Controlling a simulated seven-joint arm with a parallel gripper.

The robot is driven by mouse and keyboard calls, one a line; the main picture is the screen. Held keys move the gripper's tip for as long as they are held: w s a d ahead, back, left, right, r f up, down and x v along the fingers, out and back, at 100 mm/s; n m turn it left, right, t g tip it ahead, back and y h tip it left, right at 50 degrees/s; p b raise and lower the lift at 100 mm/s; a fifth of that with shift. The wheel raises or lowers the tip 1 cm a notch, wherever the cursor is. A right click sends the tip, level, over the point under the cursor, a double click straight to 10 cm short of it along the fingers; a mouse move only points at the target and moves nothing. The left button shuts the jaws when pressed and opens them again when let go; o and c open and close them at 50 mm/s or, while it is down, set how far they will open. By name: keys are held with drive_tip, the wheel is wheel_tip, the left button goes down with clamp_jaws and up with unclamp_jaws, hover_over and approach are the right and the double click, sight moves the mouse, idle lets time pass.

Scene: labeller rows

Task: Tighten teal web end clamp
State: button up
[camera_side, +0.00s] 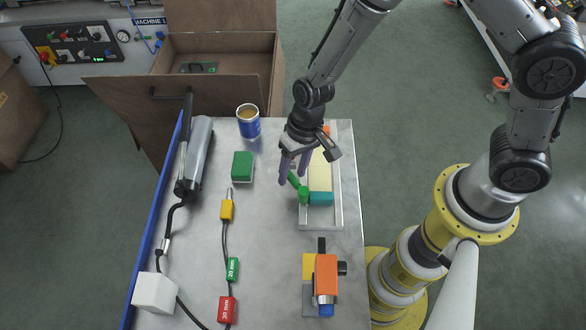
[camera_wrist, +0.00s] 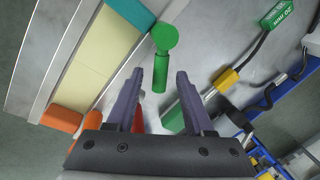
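The teal end clamp (camera_side: 321,198) is a block in a pale framed tray (camera_side: 336,218), at the near end of cream blocks (camera_side: 320,172). It also shows at the top of the wrist view (camera_wrist: 133,12). Its green lever (camera_side: 303,194) has a round head beside the teal block and a bar slanting toward my gripper. In the wrist view the lever (camera_wrist: 164,40) points down between my fingertips. My gripper (camera_side: 293,178) is open, with its fingers apart either side of the bar's end; contact does not show. It also fills the lower wrist view (camera_wrist: 159,76).
An orange block (camera_wrist: 62,117) sits at the tray's far end. A red part shows partly hidden between my fingers. A green box (camera_side: 242,166) and blue can (camera_side: 248,120) stand left. Cabled yellow tool (camera_side: 227,211), grey cylinder (camera_side: 200,150) and orange device (camera_side: 326,275) surround clear table.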

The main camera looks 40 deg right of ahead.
clamp_jaws()
idle(1.2)
